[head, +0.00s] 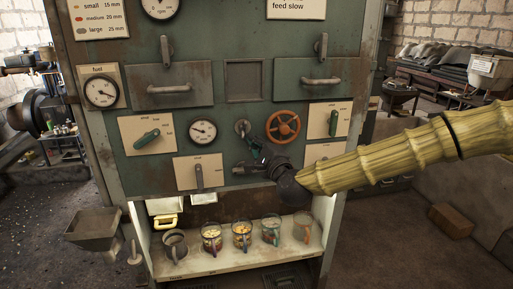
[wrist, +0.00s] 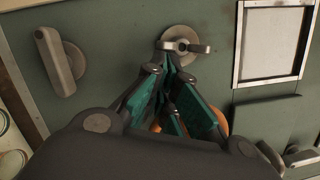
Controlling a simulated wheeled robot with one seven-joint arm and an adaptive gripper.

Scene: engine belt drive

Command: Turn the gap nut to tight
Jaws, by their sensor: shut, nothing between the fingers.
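A round metal fitting with a wing-like bar, which looks like the gap nut (head: 242,127), is on the green panel left of the orange handwheel. I can read no label on it. My gripper (head: 252,147) is in front of the panel, just below and right of the fitting. In the wrist view my gripper's teal fingers (wrist: 172,68) are together at the tips, with nothing between them. I cannot tell whether the tips touch the bar.
The orange handwheel (head: 283,126) is close by, partly hidden behind the fingers in the wrist view. A grey lever (wrist: 58,62) is at left there. A gauge (head: 203,131) and drawer handles (head: 322,81) surround the fitting. Several mugs (head: 242,234) stand on the shelf below.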

